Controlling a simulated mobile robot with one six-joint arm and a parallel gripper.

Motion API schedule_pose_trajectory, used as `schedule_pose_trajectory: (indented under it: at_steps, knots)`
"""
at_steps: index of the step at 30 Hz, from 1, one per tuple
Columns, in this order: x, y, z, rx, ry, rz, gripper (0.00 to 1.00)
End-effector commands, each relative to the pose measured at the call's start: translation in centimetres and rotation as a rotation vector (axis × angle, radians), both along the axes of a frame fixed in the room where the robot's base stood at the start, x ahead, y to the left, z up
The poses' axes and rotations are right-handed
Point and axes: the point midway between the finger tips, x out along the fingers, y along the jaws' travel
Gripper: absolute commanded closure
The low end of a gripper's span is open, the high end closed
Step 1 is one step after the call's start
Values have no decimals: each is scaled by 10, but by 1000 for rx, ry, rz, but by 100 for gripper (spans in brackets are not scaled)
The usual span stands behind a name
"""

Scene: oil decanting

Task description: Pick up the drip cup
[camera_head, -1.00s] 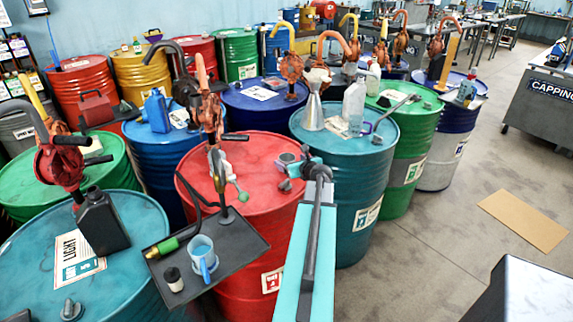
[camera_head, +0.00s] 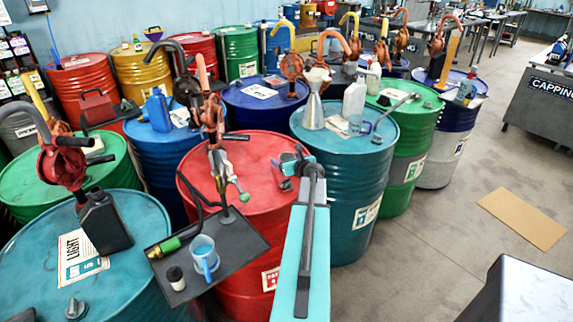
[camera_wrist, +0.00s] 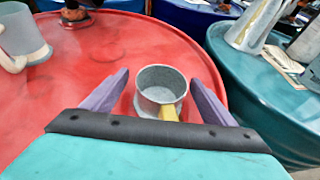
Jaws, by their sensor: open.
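A small grey metal cup with a yellow handle, the drip cup (camera_wrist: 147,98), stands on the lid of the red drum (camera_wrist: 85,75). In the wrist view my gripper (camera_wrist: 160,79) is open, with one purple-grey finger on each side of the cup and visible gaps to both. The yellow handle points back toward the palm, and its near end is hidden behind the dark palm edge. In the head view my gripper (camera_head: 292,164) is over the right part of the red drum lid (camera_head: 262,150), and my arm's end hides much of the cup.
A hand pump (camera_head: 212,125) rises from the red drum left of my gripper. A dark tray (camera_head: 235,250) holds a blue mug (camera_head: 203,257) and a green-and-brass nozzle. A teal drum (camera_head: 345,190) with a metal funnel can (camera_head: 313,112) stands close on the right.

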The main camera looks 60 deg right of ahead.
Motion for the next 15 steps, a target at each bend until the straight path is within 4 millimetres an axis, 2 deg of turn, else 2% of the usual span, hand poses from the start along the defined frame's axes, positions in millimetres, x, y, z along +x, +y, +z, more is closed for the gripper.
schedule_pose_trajectory:
  at_steps: [4,12,15]
  knots:
    - [0,0,0,0,0,0,21]
    - [0,0,0,0,0,0,66]
    - [0,0,0,0,0,-1,67]
